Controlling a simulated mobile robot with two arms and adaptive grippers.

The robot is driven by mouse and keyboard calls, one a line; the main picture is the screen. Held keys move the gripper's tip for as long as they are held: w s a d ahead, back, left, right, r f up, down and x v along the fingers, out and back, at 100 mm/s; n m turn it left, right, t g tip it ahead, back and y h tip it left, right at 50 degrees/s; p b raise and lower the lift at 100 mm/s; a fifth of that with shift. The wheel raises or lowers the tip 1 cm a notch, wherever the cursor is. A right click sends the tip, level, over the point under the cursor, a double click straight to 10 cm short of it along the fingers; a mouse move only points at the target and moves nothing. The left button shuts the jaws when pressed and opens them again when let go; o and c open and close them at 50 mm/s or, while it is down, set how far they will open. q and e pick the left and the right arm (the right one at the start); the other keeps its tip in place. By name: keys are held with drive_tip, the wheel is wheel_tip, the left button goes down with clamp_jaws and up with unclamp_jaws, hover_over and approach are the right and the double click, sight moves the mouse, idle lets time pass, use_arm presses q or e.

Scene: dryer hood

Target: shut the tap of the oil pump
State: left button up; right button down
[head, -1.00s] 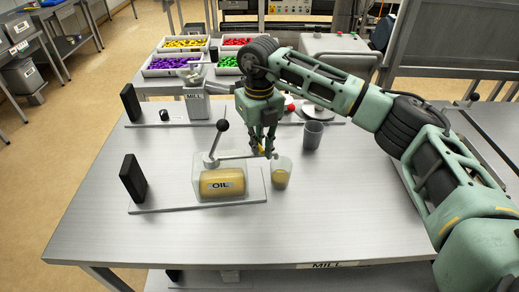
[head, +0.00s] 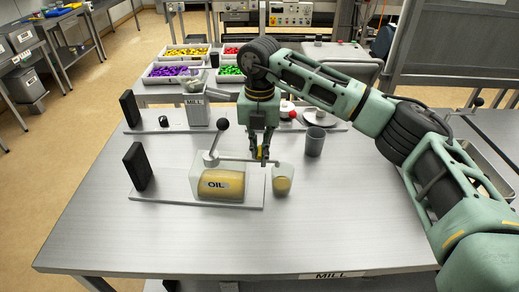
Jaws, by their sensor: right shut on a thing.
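The oil pump (head: 221,184) is a clear box holding yellow oil, labelled OIL, on a grey base plate on the steel table. A lever with a black ball knob (head: 223,124) rises from its top. A thin spout (head: 238,159) runs right from it, ending over a clear cup (head: 283,179) with some yellow oil in it. My right gripper (head: 261,156) points down at the spout near its outer end, shut on the small yellow tap there. Its fingers mostly hide the tap, so the tap's position cannot be told. My left gripper is out of view.
A grey cup (head: 315,142) stands right of the gripper. Behind are the mill (head: 197,106) and a plate with a red knob. A black block (head: 138,165) stands upright at the pump plate's left end. The table front is clear. Trays of coloured pieces stand farther back.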

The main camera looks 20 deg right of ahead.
sight(260, 150)
drive_tip(key=shift+r, duration=0.1)
drive_tip(key=c, duration=1.9)
unclamp_jaws()
drive_tip(key=shift+o, duration=0.2)
wheel_tip(260, 150, up, 12)
